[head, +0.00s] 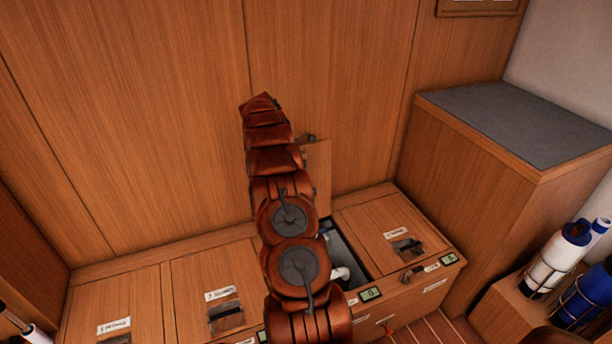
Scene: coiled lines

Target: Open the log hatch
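A row of wooden hatches is set in a low bench along the wall. One hatch lid (319,178) stands raised, partly hidden behind my arm, with a small dark fitting near its top edge. Below it is an open compartment (345,258) with a white pipe fitting inside. I cannot read which label belongs to this hatch. The hatch to its right (368,223) is shut, as are the hatches to the left (200,265). My copper-coloured arm rises in front of the bench, and my gripper is not visible, hidden beyond the arm.
A wooden cabinet with a grey top (500,120) stands at the right. White and blue bottles (565,255) sit in wire holders at the lower right. A wood-panelled wall (130,110) closes off the back. Small displays (371,293) sit along the bench's front edge.

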